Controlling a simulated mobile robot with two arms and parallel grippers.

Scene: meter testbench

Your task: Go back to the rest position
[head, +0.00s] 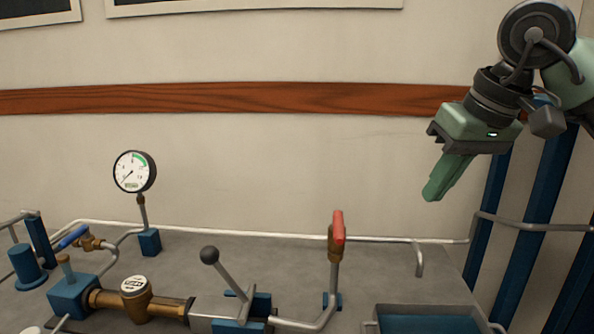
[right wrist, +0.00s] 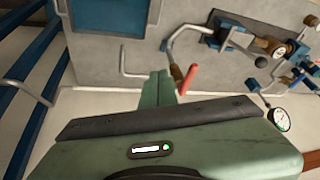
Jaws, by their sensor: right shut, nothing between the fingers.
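My right gripper (head: 433,194) is raised at the upper right in the head view, in front of the wall and above the bench. Its green fingers are together with nothing between them. In the right wrist view the shut fingers (right wrist: 158,88) point toward the bench, apart from the red-handled valve (right wrist: 188,79). That valve (head: 338,237) stands upright on a pipe in the head view, below and left of the gripper. My left gripper is not in either view.
The grey bench (head: 210,262) carries a pressure gauge (head: 134,171), a black-knobbed lever (head: 210,256), a brass water meter (head: 136,298) and a blue-handled valve (head: 74,237). A blue basin (head: 428,325) is at the front right. Blue posts (head: 540,215) and a grey rail stand at the right.

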